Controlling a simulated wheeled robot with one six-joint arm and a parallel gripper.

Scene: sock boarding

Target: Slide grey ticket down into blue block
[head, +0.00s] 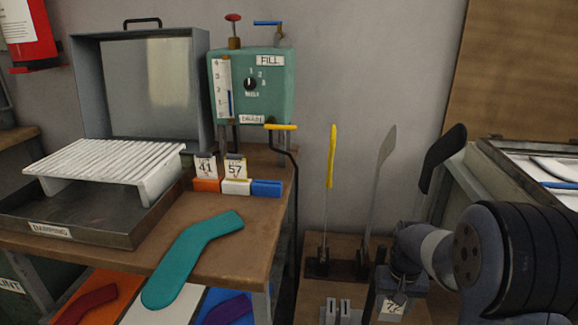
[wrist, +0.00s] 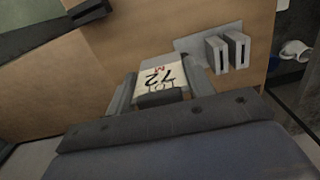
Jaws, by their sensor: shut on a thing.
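My gripper (head: 402,290) is low at the right in the head view, below the dark arm. It is shut on a ticket (head: 391,306) with a pale face. In the wrist view the ticket (wrist: 160,78) sits between the two fingers (wrist: 161,92), reading "LOT 72 M", with a dark grey part at its near edge. The blue block (head: 266,188) lies on the wooden bench at the right end of a row of blocks, with no ticket standing in it. The gripper is well to the right of and below it. The blue block is not visible in the wrist view.
A white block (head: 236,187) holds ticket 57 and an orange block (head: 206,185) holds ticket 41. A teal sock-shaped board (head: 190,262) lies in front. Upright boards (head: 383,165) and grey slotted pieces (wrist: 229,50) are near the gripper.

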